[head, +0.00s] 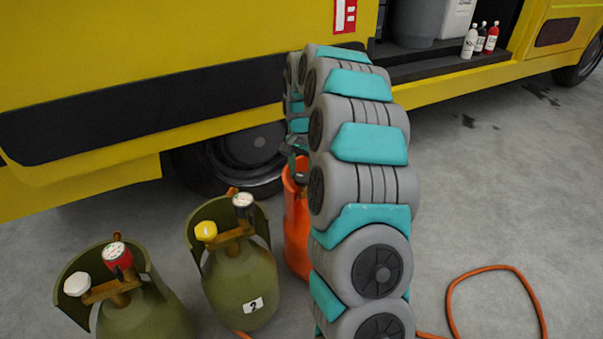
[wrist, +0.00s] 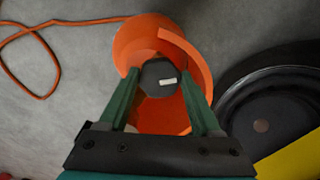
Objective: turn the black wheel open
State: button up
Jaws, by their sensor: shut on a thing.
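The black wheel (wrist: 154,71) sits on top of the orange cylinder (wrist: 145,33), inside its raised orange collar. A small white mark shows on the wheel. My gripper (wrist: 159,76) has its two green fingers on either side of the wheel, shut on it. In the head view the orange cylinder (head: 296,225) stands partly hidden behind my arm. My gripper (head: 292,150) is mostly hidden there, and the wheel does not show.
An olive cylinder labelled 2 (head: 238,285) with a yellow knob stands left of the orange one. Another olive cylinder (head: 145,315) with a white knob stands farther left. The yellow truck (head: 200,55) and its tyre (head: 245,155) are close behind. An orange hose (head: 495,268) lies on the floor at right.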

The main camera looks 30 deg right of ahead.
jog(key=n, duration=0.6)
jog(key=shift+d, duration=0.1)
jog(key=n+p, duration=0.1)
jog(key=n, duration=0.5)
jog(key=shift+d+n, duration=0.15)
jog(key=shift+n, duration=0.25)
jog(key=n+p, duration=0.1)
jog(key=n, duration=0.5)
jog(key=shift+d+p, duration=0.1)
jog(key=shift+p, duration=0.3)
jog(key=n+p, duration=0.1)
jog(key=n, duration=0.5)
jog(key=shift+d+n, duration=0.1)
jog(key=shift+n, duration=0.2)
jog(key=o, duration=1.4)
jog(key=shift+r, duration=0.1)
